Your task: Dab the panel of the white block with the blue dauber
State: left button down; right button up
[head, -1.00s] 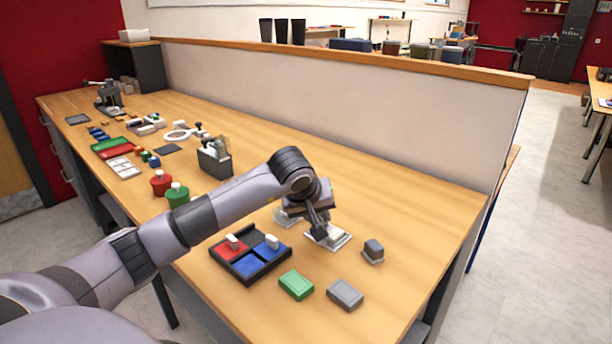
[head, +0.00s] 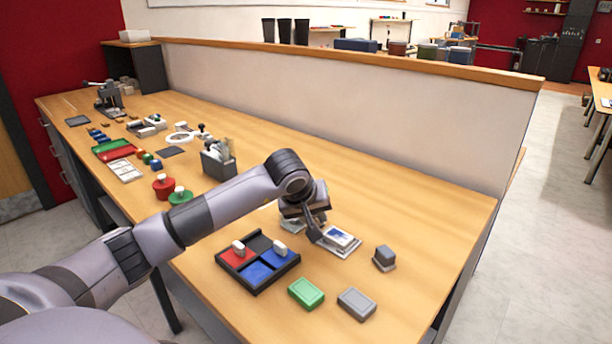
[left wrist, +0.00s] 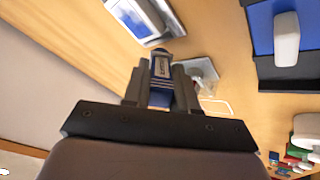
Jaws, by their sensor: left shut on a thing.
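The white block (head: 341,236) sits on a pale plate on the bench, with a blue patch on its panel. The panel also shows blue at the top of the left wrist view (left wrist: 133,18). My left gripper (head: 316,234) is just left of the block in the head view. The dauber appears apart from the block. In the head view the gripper hides it. My right gripper is not in view.
A black tray (head: 258,290) with red and blue compartments and two white-handled pieces lies left of the block. A green pad (head: 306,293), a grey pad (head: 356,304) and a small dark block (head: 384,257) are nearby. A divider wall (head: 380,115) bounds the back.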

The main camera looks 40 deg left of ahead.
pick_arm(q)
jog(key=shift+a+f, duration=0.2)
jog(key=shift+a, duration=0.25)
notch_tip(320, 180, up, 4)
jog(key=shift+a+r+p, duration=0.1)
jog(key=shift+r+p, duration=0.15)
jog(key=shift+p, duration=0.6)
jog(key=shift+r, duration=0.35)
jog(key=shift+r+p, duration=0.65)
jog(key=shift+p, duration=0.05)
jog(key=shift+r+p, duration=0.85)
jog(key=shift+r, duration=0.5)
